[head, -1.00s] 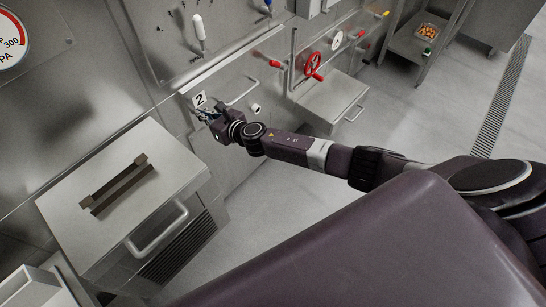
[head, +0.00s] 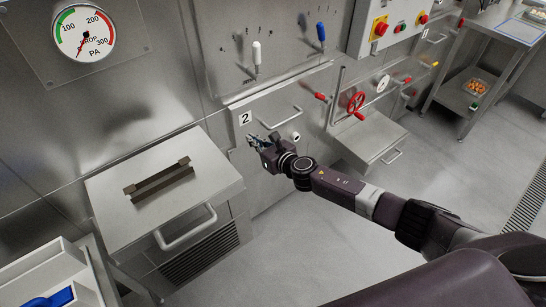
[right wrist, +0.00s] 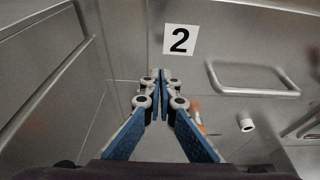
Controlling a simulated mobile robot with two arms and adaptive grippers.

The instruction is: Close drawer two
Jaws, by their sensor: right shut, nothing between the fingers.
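Drawer two (head: 270,108) is a flat steel front in the wall unit with a white "2" label and a bar handle (head: 283,121). It looks flush or nearly flush with the wall; I cannot tell whether a small gap remains. In the right wrist view, the "2" label (right wrist: 181,39) is just above my fingertips and the handle (right wrist: 250,80) is to their right. My right gripper (head: 255,139) is shut and empty, just below the label, close to the front. I cannot tell whether it touches. My left gripper is not in view.
A steel box unit (head: 115,190) with a dark bar and a handle juts out at left. A red handwheel (head: 356,102) and a steel box (head: 372,137) stand to the right. A white tray (head: 35,275) is at lower left. The floor between is clear.

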